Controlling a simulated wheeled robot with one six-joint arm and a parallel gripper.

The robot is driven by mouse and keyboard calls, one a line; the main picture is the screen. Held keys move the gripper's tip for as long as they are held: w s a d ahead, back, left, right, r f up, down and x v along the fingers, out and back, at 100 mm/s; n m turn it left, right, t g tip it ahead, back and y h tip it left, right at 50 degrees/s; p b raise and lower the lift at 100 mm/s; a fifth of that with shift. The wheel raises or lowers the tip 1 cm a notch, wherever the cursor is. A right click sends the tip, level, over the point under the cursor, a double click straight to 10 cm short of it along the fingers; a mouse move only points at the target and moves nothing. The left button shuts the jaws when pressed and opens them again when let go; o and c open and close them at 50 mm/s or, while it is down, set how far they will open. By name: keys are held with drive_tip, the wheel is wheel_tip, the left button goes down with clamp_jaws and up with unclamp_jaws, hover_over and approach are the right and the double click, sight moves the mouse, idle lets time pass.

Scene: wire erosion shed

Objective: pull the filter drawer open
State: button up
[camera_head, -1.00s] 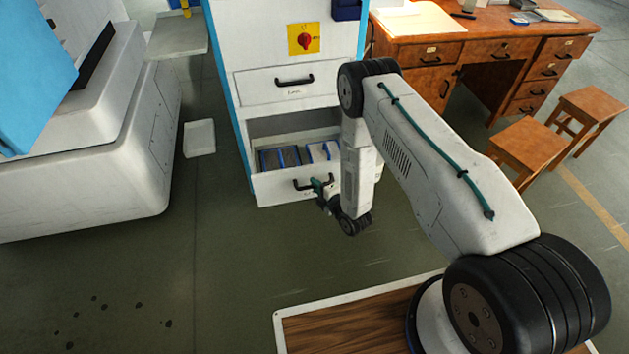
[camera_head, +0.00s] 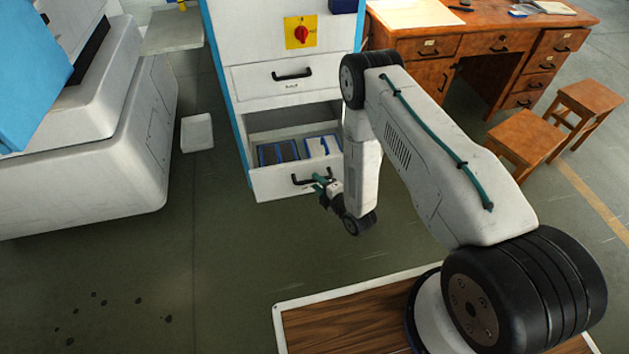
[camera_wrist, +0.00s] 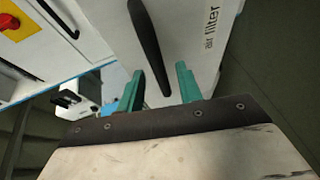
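The filter drawer (camera_head: 272,187) is the lower drawer of the white and blue cabinet, and it stands pulled out. Blue-edged filters (camera_head: 278,152) show inside it. In the wrist view its white front (camera_wrist: 190,45) reads "air filter" and carries a black bar handle (camera_wrist: 147,40). My gripper (camera_head: 320,183) is at the drawer front, by the handle. In the wrist view the green fingers of my gripper (camera_wrist: 160,85) are apart, with the handle's near end between them and gaps on both sides. Whether a finger touches the handle I cannot tell.
A shut upper drawer (camera_head: 287,77) and a red rotary switch (camera_head: 300,33) are above. A white machine (camera_head: 100,150) stands at left, a wooden desk (camera_head: 425,45) and stools (camera_head: 525,143) at right. The floor before the drawer is clear.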

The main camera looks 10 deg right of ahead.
drive_tip(key=v, duration=0.5)
drive_tip(key=shift+s, duration=0.1)
idle(0.3)
